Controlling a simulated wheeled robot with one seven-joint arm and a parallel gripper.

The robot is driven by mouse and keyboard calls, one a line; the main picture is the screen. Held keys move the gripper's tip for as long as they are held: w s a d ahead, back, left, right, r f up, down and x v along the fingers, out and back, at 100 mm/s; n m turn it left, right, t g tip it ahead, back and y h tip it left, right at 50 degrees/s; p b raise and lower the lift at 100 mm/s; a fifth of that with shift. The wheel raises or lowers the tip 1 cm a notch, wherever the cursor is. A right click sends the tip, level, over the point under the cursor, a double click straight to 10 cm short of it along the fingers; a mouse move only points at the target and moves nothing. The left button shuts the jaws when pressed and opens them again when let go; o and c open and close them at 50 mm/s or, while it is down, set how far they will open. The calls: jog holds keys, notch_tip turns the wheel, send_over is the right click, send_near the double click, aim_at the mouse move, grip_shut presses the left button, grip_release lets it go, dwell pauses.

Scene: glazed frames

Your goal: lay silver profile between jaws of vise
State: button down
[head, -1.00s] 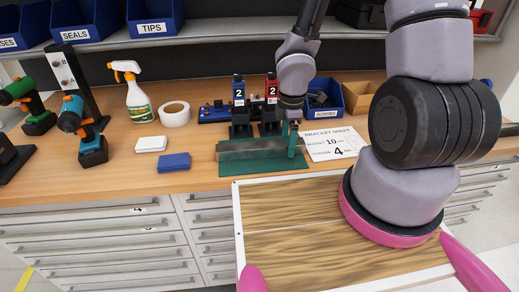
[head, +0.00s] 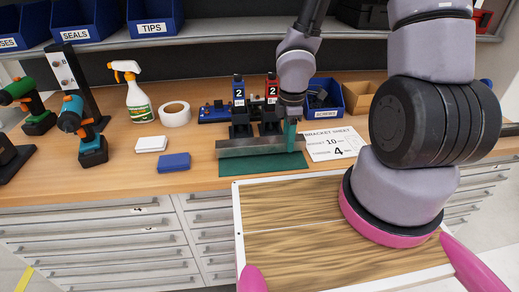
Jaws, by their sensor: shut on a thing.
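The silver profile (head: 250,147) is a long grey bar, lying roughly left to right over the back part of a green mat (head: 262,167) on the bench. My gripper (head: 290,137), with teal fingers, points down and is shut on the profile near its right end. The profile looks slightly raised, but its exact height over the mat cannot be told. A low blue device with dark parts (head: 213,113), perhaps the vise, stands behind the profile's left end. Its jaws cannot be made out.
Blue and red units marked 2 (head: 239,92) (head: 271,92) on black stands are close behind the profile. A paper sheet (head: 333,144) lies right of it. A blue box (head: 174,162), white box (head: 151,144) and tape roll (head: 174,114) are left.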

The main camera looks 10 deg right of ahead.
jog(key=shift+r, duration=3.15)
jog(key=shift+s, duration=0.15)
